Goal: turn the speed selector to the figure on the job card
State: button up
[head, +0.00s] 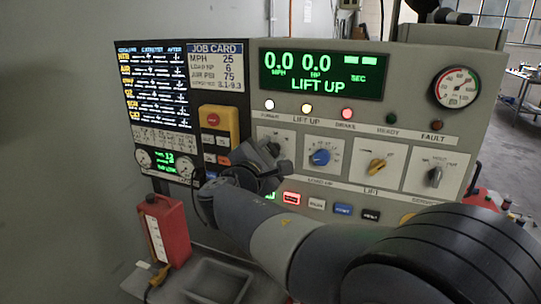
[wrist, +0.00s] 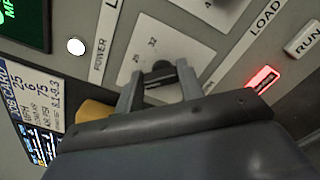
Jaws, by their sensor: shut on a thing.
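The job card (head: 216,66) at the upper left of the panel reads MPH 25, and it also shows at the left of the wrist view (wrist: 28,95). In the wrist view the speed selector (wrist: 163,72) is a dark knob on a pale plate (wrist: 176,38) with figures 25 and 32 legible. My gripper (wrist: 160,88) has its two fingers on either side of this knob, shut on it. In the head view my gripper (head: 276,156) covers most of the leftmost knob plate. The knob's pointer is hidden, so its setting cannot be told.
The green display (head: 320,75) reads 0.0 MPH, 0.0 HP and LIFT UP. Lit and dark buttons (head: 291,198) line the panel below. A yellow stop box (head: 219,122) is left.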

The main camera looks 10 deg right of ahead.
jog(key=m+b, duration=0.2)
jog(key=b, duration=0.1)
jog(key=shift+f+b, duration=0.3)
jog(key=shift+f, duration=0.1)
jog(key=m+b, duration=0.2)
jog(key=b, duration=0.1)
jog(key=shift+d+b, duration=0.1)
jog(key=shift+b, duration=0.3)
jog(key=m+b, duration=0.2)
jog(key=b, duration=0.1)
jog(key=shift+s+r+m+b, duration=0.1)
jog(key=shift+r+m+b, duration=0.05)
jog(key=shift+m+b, duration=0.8)
jog(key=shift+r+m, duration=0.1)
jog(key=shift+m, duration=0.15)
jog(key=o, duration=1)
